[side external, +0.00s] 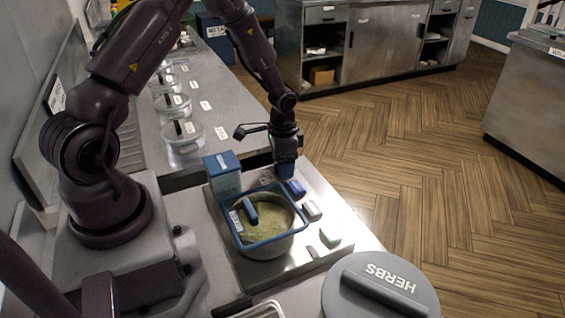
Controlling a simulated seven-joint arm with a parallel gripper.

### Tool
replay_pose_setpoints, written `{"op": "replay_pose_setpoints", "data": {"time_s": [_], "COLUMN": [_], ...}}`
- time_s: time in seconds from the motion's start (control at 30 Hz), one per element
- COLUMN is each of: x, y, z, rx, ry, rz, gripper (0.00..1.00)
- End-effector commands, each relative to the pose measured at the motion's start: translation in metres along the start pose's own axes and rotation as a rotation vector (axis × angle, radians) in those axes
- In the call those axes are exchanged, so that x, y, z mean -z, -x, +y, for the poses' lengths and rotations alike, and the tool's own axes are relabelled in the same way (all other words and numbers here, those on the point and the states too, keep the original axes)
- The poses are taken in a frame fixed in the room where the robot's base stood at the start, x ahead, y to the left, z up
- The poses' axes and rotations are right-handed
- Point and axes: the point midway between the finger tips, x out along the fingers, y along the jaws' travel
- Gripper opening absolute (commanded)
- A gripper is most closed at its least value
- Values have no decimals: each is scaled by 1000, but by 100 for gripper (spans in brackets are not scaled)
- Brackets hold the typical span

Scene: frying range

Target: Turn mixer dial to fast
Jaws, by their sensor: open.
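The mixer unit is a metal base plate (268,267) with a round pot (268,246) in a square blue frame, and a blue-topped box (223,168) behind it. The pot holds a pale yellowish content, with a blue handle-like piece (250,212) over it. Along the plate's right side are a blue knob (297,188), a whitish knob (311,210) and a green-and-white piece (330,238). Which is the speed dial, and its setting, are too small to read. My gripper (286,172) points down just behind the blue knob. It is open; its fingertips are small, and contact cannot be told.
A grey lid marked HERBS (380,288) is at the front right. Several clear lidded tubs (183,138) line the counter behind. Metal cabinets (385,45) stand across the wooden floor (420,160).

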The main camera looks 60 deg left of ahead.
Motion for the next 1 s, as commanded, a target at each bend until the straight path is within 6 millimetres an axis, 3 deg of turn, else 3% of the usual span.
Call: {"op": "replay_pose_setpoints", "data": {"time_s": [0.53, 0.7, 1.0], "x": [0, 0, 0], "y": [106, 122, 126], "z": [0, 0, 0], "rx": [4, 1, 0], "ry": [-1, -1, -1], "rz": [4, 2, 1], "gripper": [68, 68, 68]}}
